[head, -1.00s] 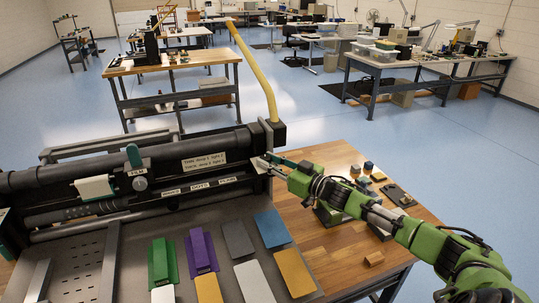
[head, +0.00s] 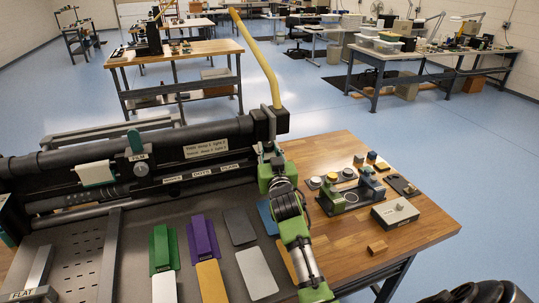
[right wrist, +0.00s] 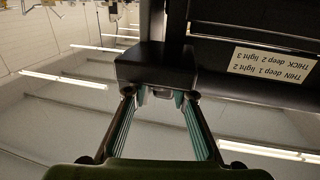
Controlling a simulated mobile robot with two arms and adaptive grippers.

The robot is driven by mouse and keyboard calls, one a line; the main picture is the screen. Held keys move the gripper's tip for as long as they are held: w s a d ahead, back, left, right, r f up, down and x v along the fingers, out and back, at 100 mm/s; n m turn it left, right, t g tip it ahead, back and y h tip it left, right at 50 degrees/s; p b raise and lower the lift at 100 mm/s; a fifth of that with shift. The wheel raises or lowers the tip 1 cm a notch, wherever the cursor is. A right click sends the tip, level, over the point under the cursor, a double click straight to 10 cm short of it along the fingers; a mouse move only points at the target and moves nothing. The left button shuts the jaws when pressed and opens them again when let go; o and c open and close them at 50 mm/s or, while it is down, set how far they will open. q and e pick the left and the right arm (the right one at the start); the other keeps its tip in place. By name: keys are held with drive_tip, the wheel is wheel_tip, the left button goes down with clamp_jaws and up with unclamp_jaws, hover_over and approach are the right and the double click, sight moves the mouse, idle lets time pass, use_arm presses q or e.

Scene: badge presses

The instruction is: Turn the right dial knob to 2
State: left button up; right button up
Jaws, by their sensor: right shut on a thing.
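The press (head: 90,165) fills the left of the head view, with a yellow lever (head: 256,60) at its right end. My right gripper (head: 266,150) is at that end, below the black end block (head: 268,122). In the right wrist view its fingertips (right wrist: 160,95) are shut on a small grey piece just beyond the block (right wrist: 155,64), which looks like the right dial knob. The knob's face and numbers are hidden. A plate (head: 206,149) reads thin deep 1 light 2, thick deep 2 light 3.
To the right, a wooden table top (head: 345,240) carries a small fixture (head: 350,190) and a grey box (head: 395,211). Its front part is mostly clear.

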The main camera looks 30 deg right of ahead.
sight(268, 147)
drive_tip(key=shift+r+m+g+h+b, duration=0.1)
drive_tip(key=shift+m+g+h+b, duration=0.2)
drive_tip(key=shift+m+h+b, duration=0.15)
drive_tip(key=shift+r+h, duration=0.1)
drive_tip(key=shift+h, duration=0.15)
drive_tip(key=o, duration=0.8)
drive_tip(key=shift+o, duration=0.2)
drive_tip(key=shift+w, duration=0.1)
wheel_tip(268, 147, up, 10)
drive_tip(key=shift+f, duration=0.1)
drive_tip(key=shift+f, duration=0.1)
